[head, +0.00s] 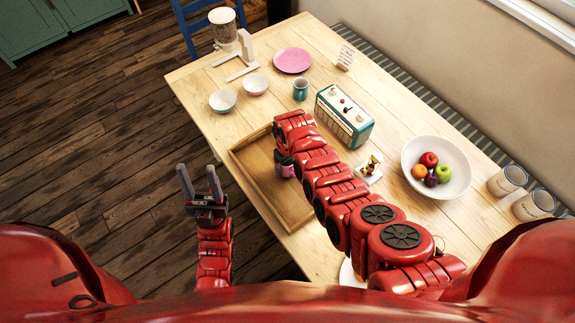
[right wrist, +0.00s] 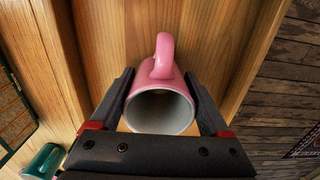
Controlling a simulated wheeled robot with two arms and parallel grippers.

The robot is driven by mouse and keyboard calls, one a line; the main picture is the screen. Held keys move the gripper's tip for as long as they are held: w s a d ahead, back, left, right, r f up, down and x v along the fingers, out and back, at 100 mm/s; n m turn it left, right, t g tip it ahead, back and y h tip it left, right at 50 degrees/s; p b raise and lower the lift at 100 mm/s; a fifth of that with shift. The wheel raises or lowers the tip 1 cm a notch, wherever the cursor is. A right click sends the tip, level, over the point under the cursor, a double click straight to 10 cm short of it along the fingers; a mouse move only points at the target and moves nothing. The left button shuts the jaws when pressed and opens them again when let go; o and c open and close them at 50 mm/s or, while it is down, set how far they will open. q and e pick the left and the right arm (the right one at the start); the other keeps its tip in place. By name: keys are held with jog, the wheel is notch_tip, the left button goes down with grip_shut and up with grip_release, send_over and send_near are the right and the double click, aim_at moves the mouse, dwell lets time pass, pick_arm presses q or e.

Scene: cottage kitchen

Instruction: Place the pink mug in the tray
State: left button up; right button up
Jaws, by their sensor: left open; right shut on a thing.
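The wooden tray (head: 258,162) lies along the table's near left edge, partly hidden behind my right arm. The pink mug (head: 286,169) is over the tray's inside, partly covered by my right gripper. In the right wrist view the pink mug (right wrist: 164,88) sits between the two fingers of my right gripper (right wrist: 158,76), which is shut on it. Its grey-white mouth faces the camera and its handle points away. The tray floor (right wrist: 108,40) shows behind it; I cannot tell whether the mug touches it. My left gripper (head: 198,170) is open and empty, over the floor left of the table.
A teal mug (head: 300,90), a radio (head: 344,115) and a small figurine (head: 371,166) stand beyond the tray. Two bowls (head: 222,101) (head: 256,84), a pink plate (head: 292,60) and a coffee maker (head: 228,35) are at the far end. A fruit bowl (head: 416,184) and jars (head: 508,180) stand right.

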jog(key=shift+f, duration=0.7)
